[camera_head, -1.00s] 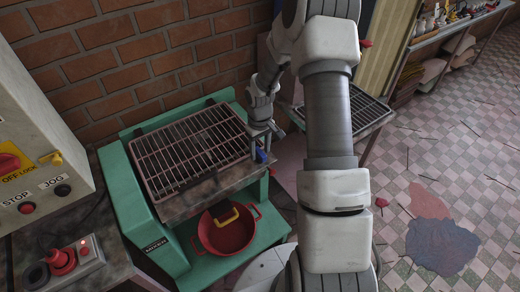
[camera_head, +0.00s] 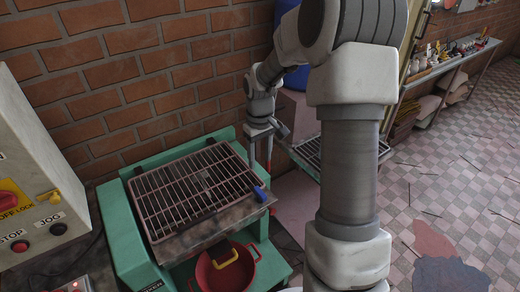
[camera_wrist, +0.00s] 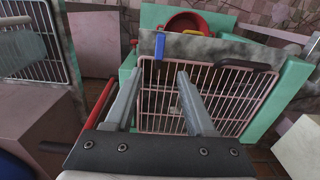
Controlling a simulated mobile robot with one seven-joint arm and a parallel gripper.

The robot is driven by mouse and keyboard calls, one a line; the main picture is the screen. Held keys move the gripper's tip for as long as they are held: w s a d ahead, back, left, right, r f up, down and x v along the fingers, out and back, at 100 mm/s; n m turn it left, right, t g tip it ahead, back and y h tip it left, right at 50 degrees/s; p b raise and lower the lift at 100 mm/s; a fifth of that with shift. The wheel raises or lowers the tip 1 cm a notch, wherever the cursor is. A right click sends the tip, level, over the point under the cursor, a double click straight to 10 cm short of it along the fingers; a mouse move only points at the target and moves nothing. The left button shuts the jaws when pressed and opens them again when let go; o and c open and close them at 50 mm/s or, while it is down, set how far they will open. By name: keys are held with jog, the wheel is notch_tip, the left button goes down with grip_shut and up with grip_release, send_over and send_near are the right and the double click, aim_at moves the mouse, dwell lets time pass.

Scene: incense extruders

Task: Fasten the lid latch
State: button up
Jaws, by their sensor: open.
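The green mixer (camera_head: 120,222) stands against the brick wall. Its wire-grid lid (camera_head: 195,190) lies flat over the top, looking closed. A small blue latch lever (camera_head: 261,195) sits at the lid's front right corner. It also shows in the wrist view (camera_wrist: 160,46), beyond my fingertips. My gripper (camera_head: 261,165) points down behind the latch, at the lid's right side. In the wrist view my gripper (camera_wrist: 157,78) is open, with nothing between its fingers. A gap shows between fingertips and latch. Whether the latch is engaged cannot be told.
A red pot (camera_head: 222,273) with a yellow handle sits below the mixer's front. A control box (camera_head: 35,170) stands at the left. Another wire rack (camera_head: 312,152) is to the right, behind my arm. Tiled floor (camera_head: 440,190) is open at the right.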

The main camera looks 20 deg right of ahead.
jog(key=shift+r, duration=1.35)
